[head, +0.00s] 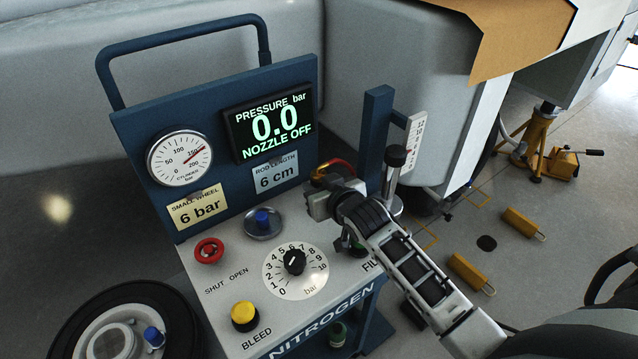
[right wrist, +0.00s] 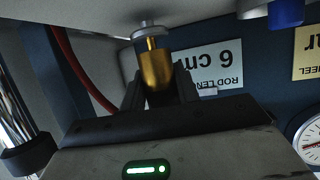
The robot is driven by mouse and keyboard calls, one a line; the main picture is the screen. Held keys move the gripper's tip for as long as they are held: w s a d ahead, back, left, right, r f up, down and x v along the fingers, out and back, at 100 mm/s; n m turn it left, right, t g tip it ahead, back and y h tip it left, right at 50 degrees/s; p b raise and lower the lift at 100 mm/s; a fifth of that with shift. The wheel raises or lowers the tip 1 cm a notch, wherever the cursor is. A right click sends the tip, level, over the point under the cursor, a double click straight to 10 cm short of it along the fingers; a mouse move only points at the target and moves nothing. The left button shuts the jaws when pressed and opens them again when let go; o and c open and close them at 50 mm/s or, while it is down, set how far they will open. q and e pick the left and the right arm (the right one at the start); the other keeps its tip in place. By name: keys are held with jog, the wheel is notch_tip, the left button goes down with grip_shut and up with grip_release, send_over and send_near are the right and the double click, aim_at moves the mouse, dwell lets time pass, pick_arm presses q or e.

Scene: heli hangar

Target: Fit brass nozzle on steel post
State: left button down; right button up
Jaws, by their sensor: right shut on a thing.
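My right gripper (head: 322,204) reaches over the right part of the blue cart's top in the head view. It is shut on the brass nozzle (right wrist: 156,70), which shows between the fingers (right wrist: 158,92) in the right wrist view. A steel fitting with a round flange (right wrist: 150,30), apparently the steel post, stands in line with the nozzle's narrow end. The two look very close; I cannot tell whether they touch. The gripper hides the nozzle and post in the head view. My left gripper is not in view.
The cart panel display (head: 268,121) reads 0.0 bar and NOZZLE OFF. A blue cap (head: 263,219), red knob (head: 209,251), black dial (head: 294,262) and yellow button (head: 244,316) stand left of the gripper. A chrome cylinder (head: 391,185) stands close on its right.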

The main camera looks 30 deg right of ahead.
jog(key=shift+f+b, duration=0.35)
jog(key=shift+f, duration=0.15)
dwell(0.3)
jog(key=o, duration=0.8)
jog(key=shift+f, duration=0.1)
